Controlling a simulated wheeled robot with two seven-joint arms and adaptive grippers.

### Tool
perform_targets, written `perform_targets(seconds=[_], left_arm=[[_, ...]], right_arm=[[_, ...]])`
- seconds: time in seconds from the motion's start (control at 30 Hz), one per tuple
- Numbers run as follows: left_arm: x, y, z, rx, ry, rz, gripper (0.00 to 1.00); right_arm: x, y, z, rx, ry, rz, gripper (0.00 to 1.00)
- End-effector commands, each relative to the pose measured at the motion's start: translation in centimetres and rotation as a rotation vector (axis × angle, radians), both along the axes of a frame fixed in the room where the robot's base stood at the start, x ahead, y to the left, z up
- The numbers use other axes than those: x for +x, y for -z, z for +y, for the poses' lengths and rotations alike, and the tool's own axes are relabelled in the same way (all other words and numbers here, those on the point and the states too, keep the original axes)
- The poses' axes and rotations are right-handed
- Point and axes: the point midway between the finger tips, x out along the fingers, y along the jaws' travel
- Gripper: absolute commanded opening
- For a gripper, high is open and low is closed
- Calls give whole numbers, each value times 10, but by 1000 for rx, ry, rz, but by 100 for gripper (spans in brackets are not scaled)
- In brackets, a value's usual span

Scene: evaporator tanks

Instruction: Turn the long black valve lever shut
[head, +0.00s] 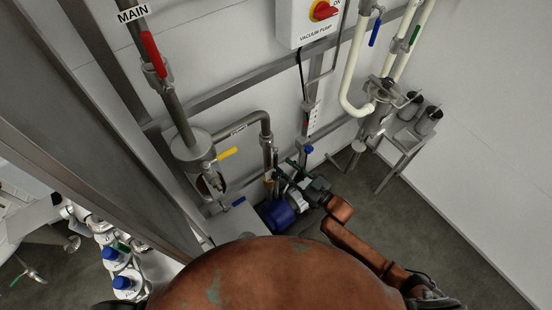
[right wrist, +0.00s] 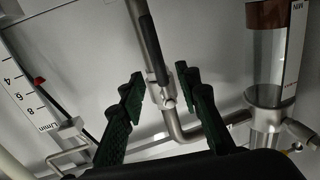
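The long black valve lever (right wrist: 151,45) shows in the right wrist view, lying along a metal pipe, with its lower end at a valve body with a round fitting. My right gripper (right wrist: 165,88) is open. Its dark green fingers stand apart, one on each side of the lever's lower end and the pipe, with gaps visible on both sides. I cannot tell the depth between fingers and lever. In the head view my right gripper (head: 291,168) is near the pipework above the blue pump, and I cannot make out the black lever there. My left gripper is not in view.
A sight glass (right wrist: 275,65) stands right of the lever, and a flow scale (right wrist: 22,95) is at left in the right wrist view. In the head view, a blue pump (head: 276,215) is below the gripper; red (head: 153,54) and yellow (head: 227,154) levers are left.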

Motion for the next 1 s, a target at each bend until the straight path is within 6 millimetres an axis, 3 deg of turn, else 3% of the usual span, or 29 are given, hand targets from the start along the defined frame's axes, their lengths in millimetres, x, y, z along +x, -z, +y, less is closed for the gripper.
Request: perform_targets(seconds=[0.33,0.73,1.0], left_arm=[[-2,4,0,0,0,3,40],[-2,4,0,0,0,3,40],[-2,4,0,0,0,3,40]], right_arm=[[35,1,38,-1,2,-1,31],[42,1,44,-2,2,1,31],[42,1,44,-4,2,1,13]])
